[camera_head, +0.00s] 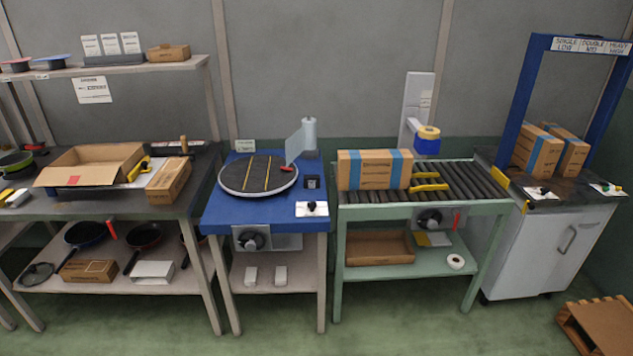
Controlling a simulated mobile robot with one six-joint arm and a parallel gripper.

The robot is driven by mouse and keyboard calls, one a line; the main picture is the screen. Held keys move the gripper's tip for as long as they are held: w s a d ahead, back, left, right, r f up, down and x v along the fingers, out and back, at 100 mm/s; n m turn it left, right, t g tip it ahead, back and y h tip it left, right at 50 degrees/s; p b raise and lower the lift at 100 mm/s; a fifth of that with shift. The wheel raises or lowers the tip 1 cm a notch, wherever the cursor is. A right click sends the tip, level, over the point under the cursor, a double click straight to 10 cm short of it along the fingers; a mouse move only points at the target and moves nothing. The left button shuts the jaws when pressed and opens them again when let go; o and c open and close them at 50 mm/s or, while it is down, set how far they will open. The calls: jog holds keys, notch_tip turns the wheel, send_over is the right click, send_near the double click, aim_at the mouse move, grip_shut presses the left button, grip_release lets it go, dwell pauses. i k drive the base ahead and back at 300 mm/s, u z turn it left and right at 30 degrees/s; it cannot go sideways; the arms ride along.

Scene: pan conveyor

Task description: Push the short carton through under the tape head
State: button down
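A brown carton with blue bands (362,175) sits on the left end of the roller conveyor (470,183). I take it as the short carton, though nothing readable marks it so. The tape head (427,146), blue with a yellow tape roll, hangs from a white upright (415,100) over the conveyor. The carton is to the left of the head and not under it. Yellow guide pieces (430,187) lie on the rollers just right of the carton. My gripper is not in view.
Rollers to the right of the tape head are clear. Two banded cartons (536,150) stand under a blue gantry (522,95) on the right cabinet. Left are a blue table with a round turntable (258,190) and a bench with an open carton (92,168). Green floor in front is free.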

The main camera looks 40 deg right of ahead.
aim_at(373, 169)
jog(key=z, duration=0.15)
jog(key=i, duration=0.95)
jog(key=u, duration=0.15)
jog(key=k, duration=0.95)
jog(key=z, duration=0.15)
jog(key=i, duration=0.55)
jog(key=u, duration=0.05)
